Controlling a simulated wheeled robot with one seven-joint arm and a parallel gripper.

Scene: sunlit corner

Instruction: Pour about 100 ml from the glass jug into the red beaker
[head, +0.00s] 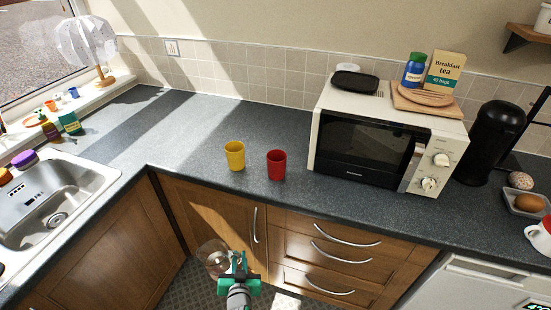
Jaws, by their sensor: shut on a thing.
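The red beaker (277,165) stands upright on the dark worktop, near its front edge. A yellow beaker (234,156) stands just to its left, with a small gap between them. My gripper (237,266) is low in front of the cabinets, below and nearer than the worktop edge. It is shut on the glass jug (212,255), a clear, see-through vessel at the left of the fingers. The jug is apart from both beakers. The liquid level in the jug cannot be made out, and the inside of the red beaker is mostly hidden.
A microwave (372,144) stands right of the red beaker, with a board and tea box (444,72) on top. A sink (52,195) is at the left. A black canister (489,142) stands at the right. The worktop behind and left of the beakers is clear.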

